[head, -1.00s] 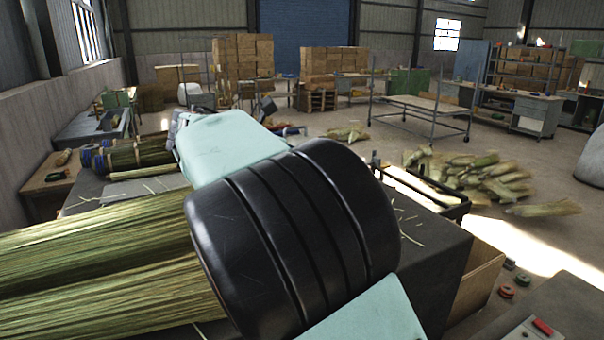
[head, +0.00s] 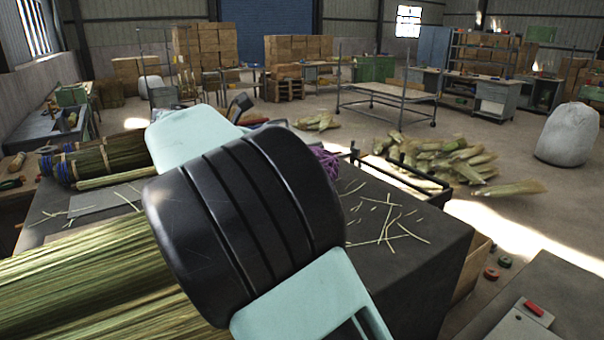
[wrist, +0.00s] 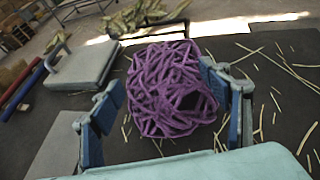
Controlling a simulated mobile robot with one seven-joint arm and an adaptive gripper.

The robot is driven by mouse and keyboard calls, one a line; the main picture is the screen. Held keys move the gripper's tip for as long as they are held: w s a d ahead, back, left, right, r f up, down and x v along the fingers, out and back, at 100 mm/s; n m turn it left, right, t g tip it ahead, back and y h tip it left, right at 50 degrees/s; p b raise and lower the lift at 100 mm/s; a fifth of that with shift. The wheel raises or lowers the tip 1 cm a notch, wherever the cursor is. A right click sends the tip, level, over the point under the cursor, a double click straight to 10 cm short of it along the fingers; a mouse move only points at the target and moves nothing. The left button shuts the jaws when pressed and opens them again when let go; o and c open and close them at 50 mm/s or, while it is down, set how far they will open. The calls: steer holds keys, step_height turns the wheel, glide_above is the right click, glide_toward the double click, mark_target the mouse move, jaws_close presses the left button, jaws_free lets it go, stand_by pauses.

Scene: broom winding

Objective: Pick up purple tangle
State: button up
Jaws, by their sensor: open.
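The purple tangle (wrist: 170,92) is a rounded, open mesh of purple strands on the dark tabletop. In the wrist view it lies in the middle, between and just beyond the fingertips. In the head view only a small part of the tangle (head: 326,164) shows past my arm, which hides the rest. My gripper (wrist: 155,110) is open, with one blue-padded finger on each side of the tangle and nothing held. I cannot tell whether the right finger touches it.
The dark table (head: 425,255) has loose straws on it. A large straw bundle (head: 90,285) lies at the left front. A grey flat-topped object (wrist: 84,66) stands left of the tangle. A black-framed rack (head: 405,178) is at the table's far edge. More straw bundles (head: 440,160) lie on the floor.

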steer(key=x, duration=0.3)
steer(key=p+x, duration=0.1)
steer(key=x, duration=0.2)
steer(key=shift+s+d, duration=0.2)
steer(key=shift+d, duration=0.05)
steer(key=shift+w+d+f, duration=0.2)
steer(key=shift+w+d, duration=0.05)
steer(key=shift+w, duration=0.1)
steer(key=c, duration=1.7)
